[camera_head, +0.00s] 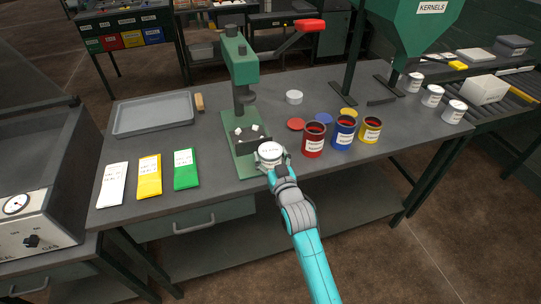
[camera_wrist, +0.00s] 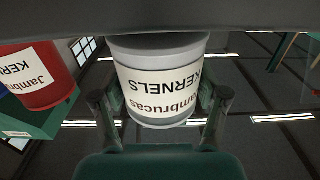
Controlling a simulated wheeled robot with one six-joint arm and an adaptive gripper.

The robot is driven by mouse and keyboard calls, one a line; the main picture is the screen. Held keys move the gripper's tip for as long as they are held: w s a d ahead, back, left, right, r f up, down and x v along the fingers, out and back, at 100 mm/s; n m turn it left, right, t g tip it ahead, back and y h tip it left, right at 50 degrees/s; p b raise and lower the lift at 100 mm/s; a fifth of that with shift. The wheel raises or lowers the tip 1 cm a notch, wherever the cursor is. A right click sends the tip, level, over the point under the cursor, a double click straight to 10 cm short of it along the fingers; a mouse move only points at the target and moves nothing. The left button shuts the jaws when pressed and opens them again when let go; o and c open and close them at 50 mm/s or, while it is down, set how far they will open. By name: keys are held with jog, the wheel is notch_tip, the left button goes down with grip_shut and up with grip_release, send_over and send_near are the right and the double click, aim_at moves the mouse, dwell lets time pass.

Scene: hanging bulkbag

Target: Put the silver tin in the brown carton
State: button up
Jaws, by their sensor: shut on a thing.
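The silver tin (camera_head: 270,151) with a white label is held by my gripper (camera_head: 273,166) at the front edge of the bench, just in front of the green press. In the wrist view the tin (camera_wrist: 160,110) shows its "Jambrucas KERNELS" label upside down. My gripper (camera_wrist: 162,108) has one finger on each side of it. Whether the tin touches the bench top is unclear. I cannot make out a brown carton in either view.
Open red (camera_head: 313,140), blue (camera_head: 344,134) and yellow (camera_head: 370,130) tins stand right of the held tin. The green press (camera_head: 243,70) stands behind it. Several packets (camera_head: 149,175) and a grey tray (camera_head: 153,115) lie left. Silver-white tins (camera_head: 432,96) stand far right.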

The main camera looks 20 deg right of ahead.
jog(key=o, duration=1.3)
jog(key=shift+f, duration=0.1)
jog(key=shift+s, duration=0.1)
jog(key=s, duration=1.2)
